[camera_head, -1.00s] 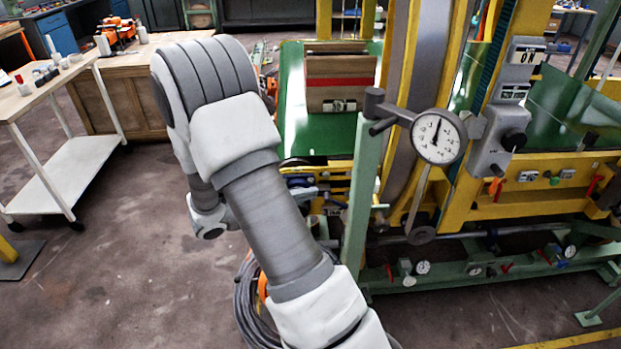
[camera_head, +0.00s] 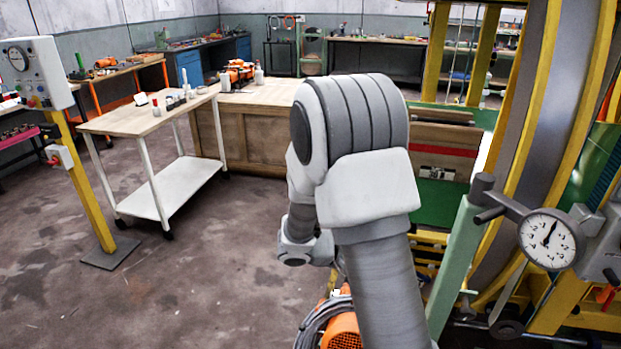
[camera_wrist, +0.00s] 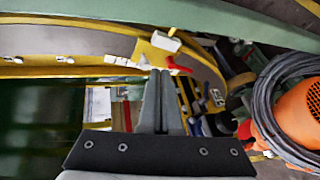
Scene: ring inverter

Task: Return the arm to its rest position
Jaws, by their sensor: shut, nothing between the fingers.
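My arm rises in the middle of the head view and bends over at a grey and white joint, with its end hidden behind the links. In the wrist view my gripper (camera_wrist: 160,90) has its two grey fingers together, with nothing between them. The fingers point toward the machine's yellow frame (camera_wrist: 90,70), with a red lever (camera_wrist: 177,65) just beyond the tips. In the head view the green and yellow machine (camera_head: 455,205) stands close on the right of my arm.
A dial gauge (camera_head: 547,240) on a green post stands at the right. An orange motor with coiled cable (camera_head: 342,331) sits low beside my arm, and also shows in the wrist view (camera_wrist: 300,112). A white-legged cart (camera_head: 172,190), wooden cabinet (camera_head: 255,150) and yellow post (camera_head: 85,185) stand left.

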